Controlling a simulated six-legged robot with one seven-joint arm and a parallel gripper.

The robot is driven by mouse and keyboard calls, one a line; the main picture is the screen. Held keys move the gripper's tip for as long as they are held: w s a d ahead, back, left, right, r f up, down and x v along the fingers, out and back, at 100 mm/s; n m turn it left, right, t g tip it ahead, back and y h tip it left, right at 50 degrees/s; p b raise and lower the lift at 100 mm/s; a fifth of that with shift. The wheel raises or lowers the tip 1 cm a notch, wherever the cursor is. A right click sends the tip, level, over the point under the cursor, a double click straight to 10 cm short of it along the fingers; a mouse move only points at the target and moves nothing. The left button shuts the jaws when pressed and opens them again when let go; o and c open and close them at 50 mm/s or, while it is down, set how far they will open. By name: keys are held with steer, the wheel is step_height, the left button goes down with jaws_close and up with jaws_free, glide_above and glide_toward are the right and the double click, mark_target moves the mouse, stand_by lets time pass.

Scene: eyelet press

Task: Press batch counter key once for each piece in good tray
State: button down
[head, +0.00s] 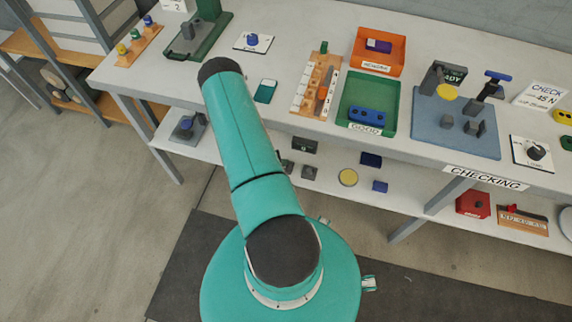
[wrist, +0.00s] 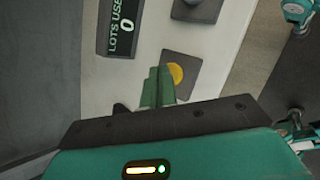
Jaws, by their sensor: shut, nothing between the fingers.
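The green good tray (head: 345,118) is on the bench in the head view, right of centre. A blue block with dark round spots (head: 369,115) lies in it; I cannot tell whether it is one piece or two touching. My gripper (wrist: 159,72) is shut and empty in the wrist view. A yellow round key (wrist: 175,75) on a dark square plate is just right of the fingertips, partly behind them. Contact is unclear. A display reading LOTS USE and 0 (wrist: 123,25) is up left; its label is cut off. No batch counter label is readable.
An orange rework tray (head: 366,61) with a purple-blue piece stands behind the good tray. A wooden rack (head: 318,85) and a teal item (head: 265,91) lie left of it. A blue fixture board (head: 465,140) is right. A second dark plate (wrist: 180,38) is above the yellow key.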

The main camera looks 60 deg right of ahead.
steer(key=shift+f, duration=0.2)
stand_by(0.3)
steer(key=shift+r, duration=0.95)
steer(key=shift+r, duration=2.5)
steer(key=shift+a, duration=0.1)
